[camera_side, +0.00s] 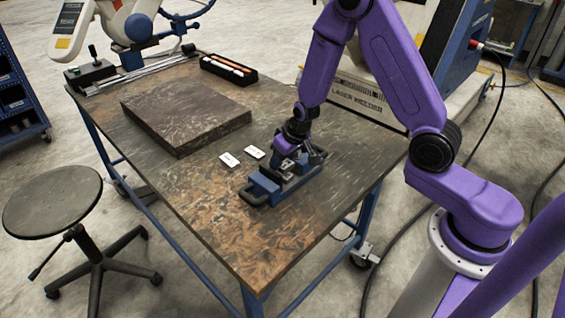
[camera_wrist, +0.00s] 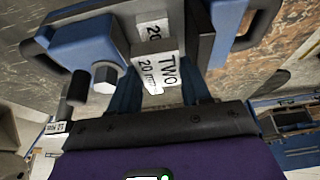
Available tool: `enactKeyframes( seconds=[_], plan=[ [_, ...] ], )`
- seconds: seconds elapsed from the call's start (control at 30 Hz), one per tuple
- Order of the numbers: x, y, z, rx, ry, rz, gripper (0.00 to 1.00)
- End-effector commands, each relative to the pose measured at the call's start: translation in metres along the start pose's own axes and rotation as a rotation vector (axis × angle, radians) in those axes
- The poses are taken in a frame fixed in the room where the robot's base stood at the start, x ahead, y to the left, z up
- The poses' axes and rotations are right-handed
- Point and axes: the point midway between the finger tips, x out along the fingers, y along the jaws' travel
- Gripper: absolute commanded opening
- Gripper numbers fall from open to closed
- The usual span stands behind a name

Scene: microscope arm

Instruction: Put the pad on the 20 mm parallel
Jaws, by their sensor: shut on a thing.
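My gripper (camera_side: 290,160) is low over a blue vise-like fixture (camera_side: 264,186) on the workbench. In the wrist view my gripper (camera_wrist: 158,92) has its two dark blue fingers on either side of a small grey block (camera_wrist: 145,50) with white labels reading "TWO" and "20 mm". It is shut on this block. Behind the block, against the grey part of the fixture (camera_wrist: 80,45), is another white label (camera_wrist: 152,29) starting "20". I cannot tell whether the block rests on the fixture or hangs just above it. No separate pad can be made out; the fingers' contact is partly hidden.
Two white label cards (camera_side: 229,159) lie left of the fixture. A dark stone-like slab (camera_side: 185,110) and a black tray (camera_side: 228,70) stand farther back. In the wrist view a hex bolt (camera_wrist: 104,76) sits close left of the fingers. The bench's front is clear.

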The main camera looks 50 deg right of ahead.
Motion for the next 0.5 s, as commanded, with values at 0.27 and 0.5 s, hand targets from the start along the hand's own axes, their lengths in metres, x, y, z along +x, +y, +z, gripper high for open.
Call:
enactKeyframes(
  seconds=[0.27, 0.5],
  plan=[
    [0.0157, -0.0005, 0.0058, 0.001, 0.003, -0.001, 0.00],
    [0.0157, -0.0005, 0.0058, 0.000, 0.003, -0.001, 0.00]
  ],
)
